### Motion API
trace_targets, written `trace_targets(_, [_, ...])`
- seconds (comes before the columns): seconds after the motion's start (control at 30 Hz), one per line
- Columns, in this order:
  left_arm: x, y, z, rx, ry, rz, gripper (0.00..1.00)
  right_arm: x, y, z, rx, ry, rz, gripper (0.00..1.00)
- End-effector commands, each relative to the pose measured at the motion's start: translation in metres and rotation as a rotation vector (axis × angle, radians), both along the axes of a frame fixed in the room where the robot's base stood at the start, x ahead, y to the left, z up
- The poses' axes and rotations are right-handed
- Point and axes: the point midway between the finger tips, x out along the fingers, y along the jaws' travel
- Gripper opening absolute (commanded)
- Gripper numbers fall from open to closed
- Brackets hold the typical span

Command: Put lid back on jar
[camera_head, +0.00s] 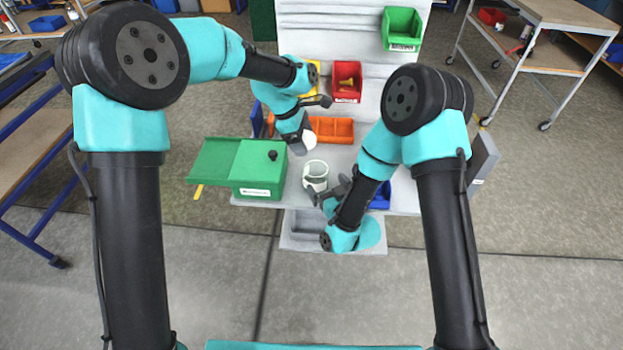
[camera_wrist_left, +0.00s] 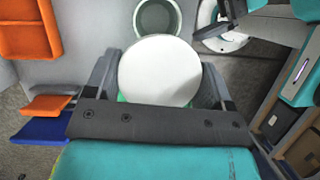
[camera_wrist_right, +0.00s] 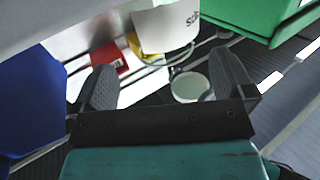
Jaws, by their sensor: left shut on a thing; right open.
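The white round lid (camera_head: 309,141) is held in my left gripper (camera_head: 304,136), behind and above the jar in the head view. In the left wrist view the lid (camera_wrist_left: 159,70) sits flat between the two fingers. The pale jar (camera_head: 315,169) stands upright and open on the grey bench top. Its dark mouth (camera_wrist_left: 157,17) shows just beyond the lid in the left wrist view, apart from it. My right gripper (camera_head: 333,188) is open close to the jar's front right side. In the right wrist view a white lettered jar wall (camera_wrist_right: 166,27) lies beyond the open fingers (camera_wrist_right: 165,82).
A green box (camera_head: 258,170) with a black knob stands left of the jar. An orange divided bin (camera_head: 332,130), a red bin (camera_head: 347,88) and a blue bin (camera_head: 381,196) surround the bench's working area. A green bin (camera_head: 402,27) hangs high on the back panel.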

Motion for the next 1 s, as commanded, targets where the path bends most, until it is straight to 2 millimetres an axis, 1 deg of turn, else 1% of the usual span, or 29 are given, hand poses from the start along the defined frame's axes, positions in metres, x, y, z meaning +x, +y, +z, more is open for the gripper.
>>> trace_targets(0.03, [-0.001,-0.013,-0.005,-0.006,0.002,0.018,0.51,-0.005,-0.002,-0.008,-0.002,-0.008,-0.003,1.0])
trace_targets(0.1, [-0.002,-0.025,-0.01,-0.014,0.002,0.048,0.51,-0.01,-0.004,-0.014,-0.002,-0.026,-0.007,1.0])
trace_targets(0.2, [-0.003,-0.037,-0.015,-0.021,0.002,0.073,0.51,-0.014,-0.007,-0.02,-0.002,-0.042,-0.013,1.0])
trace_targets(0.27, [-0.003,-0.041,-0.016,-0.024,0.003,0.082,0.51,-0.016,-0.008,-0.021,-0.003,-0.048,-0.015,1.0])
trace_targets(0.6, [-0.003,-0.043,-0.017,-0.026,0.002,0.088,0.51,-0.016,-0.008,-0.022,-0.003,-0.052,-0.016,1.0])
trace_targets(0.73, [-0.003,-0.043,-0.017,-0.026,0.002,0.087,0.51,-0.013,-0.007,-0.022,-0.002,-0.053,-0.016,1.0])
trace_targets(0.87, [-0.003,-0.043,-0.017,-0.026,0.002,0.087,0.51,-0.006,-0.002,-0.021,-0.002,-0.053,-0.015,1.0])
trace_targets(1.0, [-0.003,-0.043,-0.017,-0.026,0.002,0.087,0.51,0.009,0.005,-0.021,-0.002,-0.054,-0.015,1.0])
